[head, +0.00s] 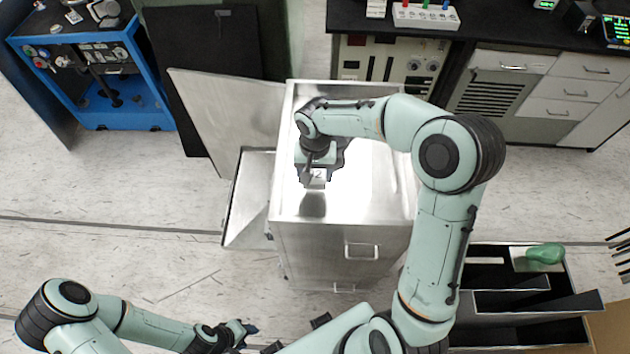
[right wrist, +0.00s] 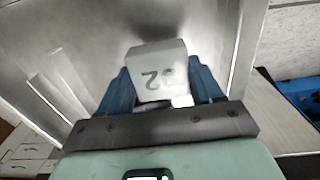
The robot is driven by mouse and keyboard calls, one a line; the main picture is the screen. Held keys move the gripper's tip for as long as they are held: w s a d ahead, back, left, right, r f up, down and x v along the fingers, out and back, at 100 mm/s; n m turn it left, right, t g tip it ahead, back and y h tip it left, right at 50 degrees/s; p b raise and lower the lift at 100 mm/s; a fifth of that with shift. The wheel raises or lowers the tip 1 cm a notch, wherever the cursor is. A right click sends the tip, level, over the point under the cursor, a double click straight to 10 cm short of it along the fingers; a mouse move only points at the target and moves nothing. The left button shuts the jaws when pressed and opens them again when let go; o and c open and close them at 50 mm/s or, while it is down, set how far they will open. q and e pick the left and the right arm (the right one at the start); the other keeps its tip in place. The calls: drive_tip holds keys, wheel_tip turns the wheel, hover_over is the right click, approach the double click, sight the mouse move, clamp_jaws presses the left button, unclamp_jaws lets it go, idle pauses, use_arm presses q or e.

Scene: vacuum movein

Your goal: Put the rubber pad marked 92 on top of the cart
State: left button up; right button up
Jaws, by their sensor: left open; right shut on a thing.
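The rubber pad (right wrist: 160,72) is a small pale block with "92" on its face, upside down in the right wrist view. It also shows in the head view (head: 317,176). My right gripper (head: 318,166) is shut on it, with a blue finger on each side. The pad is over the left part of the shiny metal cart's top (head: 345,207), with a dark reflection just in front of it. I cannot tell whether the pad touches the top. My left gripper (head: 250,330) is open and empty, low in the head view, away from the cart.
Metal panels (head: 250,190) stand out from the cart's left side. A black divided bin (head: 500,310) with a green object (head: 545,254) is at the lower right. A blue cabinet (head: 150,90) stands upper left, and a lab bench (head: 480,50) behind. The cart top around the pad looks clear.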

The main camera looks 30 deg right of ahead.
sight(315, 181)
drive_tip(key=shift+f, duration=2.35)
drive_tip(key=shift+f+b, duration=0.2)
drive_tip(key=shift+b, duration=0.1)
drive_tip(key=o, duration=1.1)
drive_tip(key=shift+r, duration=0.1)
drive_tip(key=shift+r, duration=0.45)
wheel_tip(315, 181, up, 11)
drive_tip(key=shift+r+p, duration=0.2)
drive_tip(key=shift+p, duration=0.4)
